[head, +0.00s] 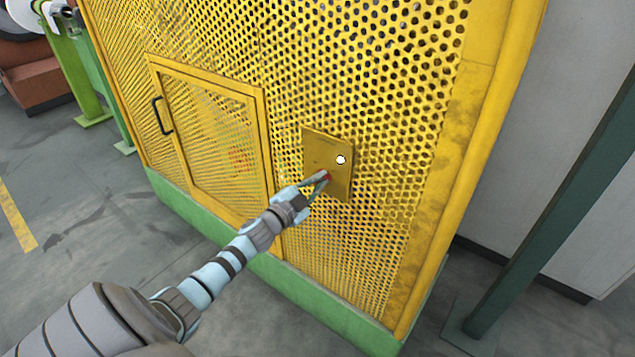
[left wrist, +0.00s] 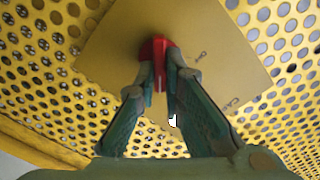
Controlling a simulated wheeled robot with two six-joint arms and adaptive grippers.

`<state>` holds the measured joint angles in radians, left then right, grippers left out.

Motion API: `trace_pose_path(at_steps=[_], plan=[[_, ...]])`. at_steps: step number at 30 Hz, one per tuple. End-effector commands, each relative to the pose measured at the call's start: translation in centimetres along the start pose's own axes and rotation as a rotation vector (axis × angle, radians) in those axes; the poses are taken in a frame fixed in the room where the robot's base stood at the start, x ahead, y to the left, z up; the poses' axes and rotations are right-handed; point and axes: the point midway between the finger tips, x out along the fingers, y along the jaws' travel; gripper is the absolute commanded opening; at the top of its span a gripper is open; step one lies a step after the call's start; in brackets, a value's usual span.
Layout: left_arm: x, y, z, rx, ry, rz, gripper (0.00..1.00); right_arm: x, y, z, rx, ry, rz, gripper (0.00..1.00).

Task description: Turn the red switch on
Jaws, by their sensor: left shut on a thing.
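The red switch (left wrist: 160,62) sits on a yellow plate (head: 340,185) fixed to the perforated yellow machine guard. My left gripper (head: 322,178) reaches the plate from the lower left. In the left wrist view my left gripper (left wrist: 160,75) is shut on the red switch, with a finger on each side of it. The fingers hide part of the switch. Small dark marks are on the plate to its right. A white round spot (head: 341,160) shows on the plate above the switch. My right gripper is not in view.
A framed mesh door (head: 215,190) with a black handle (head: 162,115) is left of the plate. A green base (head: 330,318) runs along the guard's foot. A dark green post (head: 560,220) stands at the right. Open grey floor (head: 90,215) lies to the left.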

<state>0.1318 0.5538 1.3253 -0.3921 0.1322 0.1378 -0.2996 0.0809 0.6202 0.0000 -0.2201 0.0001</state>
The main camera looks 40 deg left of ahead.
Motion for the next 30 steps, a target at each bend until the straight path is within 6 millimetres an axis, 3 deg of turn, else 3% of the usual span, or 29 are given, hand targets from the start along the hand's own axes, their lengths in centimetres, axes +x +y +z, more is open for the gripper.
trace_pose_path(at_steps=[3, 4, 7, 17, 20, 30], plan=[[0.0, 0.0, 0.1, 0.002, -0.003, 0.001, 0.0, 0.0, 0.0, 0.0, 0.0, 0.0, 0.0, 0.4], [0.0, 0.0, 0.1, 0.002, -0.003, 0.001, 0.14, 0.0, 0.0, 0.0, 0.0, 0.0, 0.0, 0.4], [0.0, 0.0, 0.1, 0.002, -0.003, 0.001, 0.29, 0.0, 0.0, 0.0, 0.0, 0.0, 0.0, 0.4], [0.0, 0.0, 0.0, -0.021, -0.001, 0.001, 0.29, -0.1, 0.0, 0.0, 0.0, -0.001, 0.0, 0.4], [0.0, -0.2, -0.1, -0.125, 0.0, 0.001, 0.29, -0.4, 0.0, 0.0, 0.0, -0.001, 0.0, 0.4], [-0.1, -0.4, 0.1, -0.805, -0.001, 0.002, 0.29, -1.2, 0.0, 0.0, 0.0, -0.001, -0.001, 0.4]])
